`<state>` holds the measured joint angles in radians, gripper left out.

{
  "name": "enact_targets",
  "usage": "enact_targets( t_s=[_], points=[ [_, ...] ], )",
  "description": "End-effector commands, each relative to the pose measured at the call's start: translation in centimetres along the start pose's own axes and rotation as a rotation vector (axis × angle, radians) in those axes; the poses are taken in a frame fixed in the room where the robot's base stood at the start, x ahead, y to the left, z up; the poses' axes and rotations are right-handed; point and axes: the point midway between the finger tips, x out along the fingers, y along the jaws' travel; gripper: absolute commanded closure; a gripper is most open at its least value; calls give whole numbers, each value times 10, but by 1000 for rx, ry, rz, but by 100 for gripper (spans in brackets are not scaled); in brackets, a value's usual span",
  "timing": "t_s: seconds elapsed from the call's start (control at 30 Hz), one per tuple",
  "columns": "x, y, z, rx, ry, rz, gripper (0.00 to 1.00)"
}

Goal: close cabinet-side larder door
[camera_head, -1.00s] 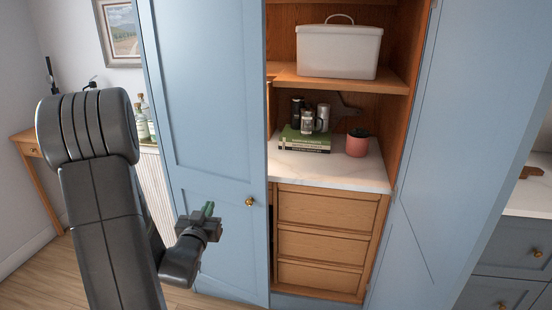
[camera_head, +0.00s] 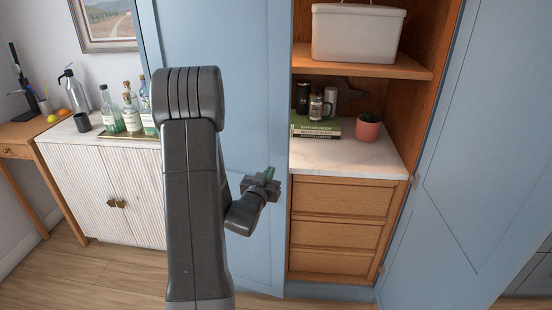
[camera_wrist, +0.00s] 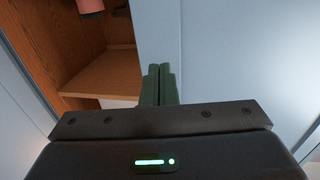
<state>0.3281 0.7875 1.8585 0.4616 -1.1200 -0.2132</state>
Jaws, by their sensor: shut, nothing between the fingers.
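The left larder door (camera_head: 260,60) is a blue panelled door over the left part of the larder. It appears slightly ajar, its free edge standing forward of the larder front. The right larder door (camera_head: 440,190) stands wide open. My gripper (camera_head: 270,174) is in front of the left door near its free edge; the round brass knob there is hidden behind it. The green fingers (camera_wrist: 158,84) are together and empty. In the wrist view a pale blue panel (camera_wrist: 235,50) lies beyond them. I cannot tell whether they touch the door.
The open larder has wooden drawers (camera_head: 340,198), a marble top (camera_head: 350,157) with books and a pink pot (camera_head: 368,128), and a shelf with a white bin (camera_head: 357,33). A white fluted cabinet (camera_head: 100,190) with bottles stands left. Bare floor (camera_head: 105,270) lies in front.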

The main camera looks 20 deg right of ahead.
Motion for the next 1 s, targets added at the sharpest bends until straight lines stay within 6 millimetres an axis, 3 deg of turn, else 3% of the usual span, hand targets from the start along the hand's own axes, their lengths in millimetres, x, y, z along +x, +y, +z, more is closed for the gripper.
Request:
enact_targets(
  t_s=[0.1, 0.33, 1.0],
  points=[
    [26, 1, -4, 0, 0, 2, 100],
    [57, 0, -2, 0, 0, 1, 100],
    [76, 0, 4, 3, 2, -19, 100]
  ],
)
